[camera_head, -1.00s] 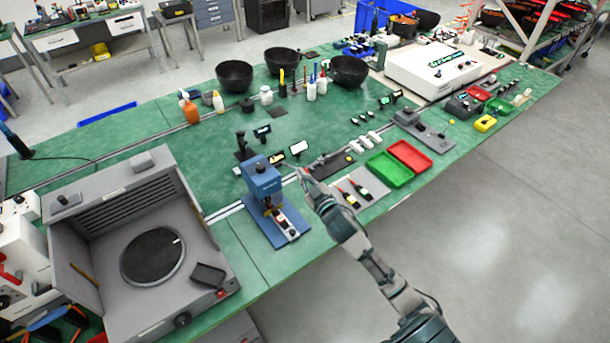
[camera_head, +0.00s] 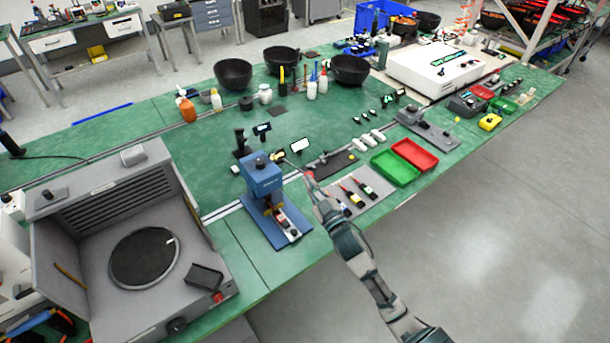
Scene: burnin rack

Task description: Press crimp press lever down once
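The blue crimp press (camera_head: 264,180) stands upright near the front edge of the green bench, on a blue base plate (camera_head: 290,234). A small red and white part lies on its base. My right gripper (camera_head: 304,172) is just right of the press head, at about the same height in the picture. A thin bar shows between the gripper and the press head; I cannot tell whether it is the lever or a finger. Whether the gripper touches the lever is too small to tell. Its finger opening is also unclear. My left gripper is not in view.
A grey machine with a round dark plate (camera_head: 144,257) stands left of the press. Right of my arm are a grey mat with several hand tools (camera_head: 352,195), a green tray (camera_head: 395,168) and a red tray (camera_head: 414,154). Black bowls (camera_head: 233,74) stand behind.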

